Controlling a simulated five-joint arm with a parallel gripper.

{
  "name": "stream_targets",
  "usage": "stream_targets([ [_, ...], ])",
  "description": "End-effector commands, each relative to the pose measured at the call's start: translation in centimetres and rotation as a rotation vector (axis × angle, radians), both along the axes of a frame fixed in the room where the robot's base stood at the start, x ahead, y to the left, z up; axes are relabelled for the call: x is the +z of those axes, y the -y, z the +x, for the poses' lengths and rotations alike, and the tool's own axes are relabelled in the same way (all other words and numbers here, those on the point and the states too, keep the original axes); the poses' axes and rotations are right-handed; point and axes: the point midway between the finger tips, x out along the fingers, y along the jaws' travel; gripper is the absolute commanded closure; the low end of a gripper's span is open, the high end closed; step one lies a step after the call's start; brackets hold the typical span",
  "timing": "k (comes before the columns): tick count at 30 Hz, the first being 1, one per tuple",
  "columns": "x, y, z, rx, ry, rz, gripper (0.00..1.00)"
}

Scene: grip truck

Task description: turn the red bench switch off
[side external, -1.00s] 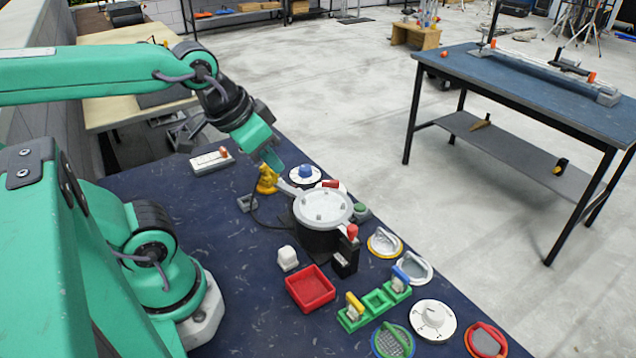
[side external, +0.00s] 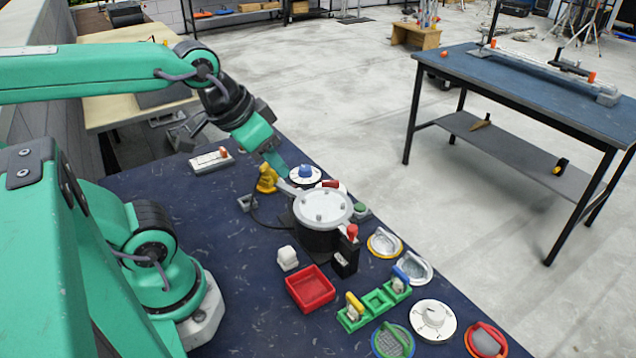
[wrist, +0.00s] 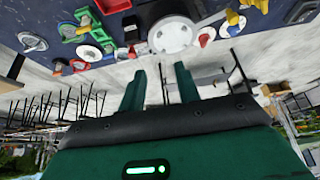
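A small black box (side external: 345,258) with a red knob (side external: 352,231) on top stands just right of the grey pot; I take it for the red bench switch. The black box also shows in the wrist view (wrist: 131,33). Whether the switch is on or off cannot be told. My gripper (side external: 277,164) hangs behind and left of the pot, above the bench and apart from the switch. In the wrist view my gripper (wrist: 160,70) has its two green fingers spread with nothing between them.
The round grey-topped pot (side external: 322,207) stands between my gripper and the black box. A red tray (side external: 310,289), green holder (side external: 376,302), white dial (side external: 434,320) and yellow piece (side external: 267,178) crowd around. A white plate with an orange-red lever (side external: 211,160) lies far left. The blue bench's left part is clear.

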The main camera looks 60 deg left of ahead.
Motion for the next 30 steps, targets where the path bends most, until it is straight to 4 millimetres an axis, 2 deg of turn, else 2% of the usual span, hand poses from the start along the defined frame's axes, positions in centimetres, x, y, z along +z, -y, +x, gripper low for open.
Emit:
stream_targets([
  [8,0.3,-0.7,2.0,-0.034,-0.046,0.031,0.65],
  [17,0.0,-2.5,6.5,-0.114,-0.138,0.084,0.65],
  [23,-0.8,-4.1,9.7,-0.175,-0.201,0.111,0.65],
  [30,-2.8,-6.3,13.4,-0.251,-0.275,0.132,0.65],
])
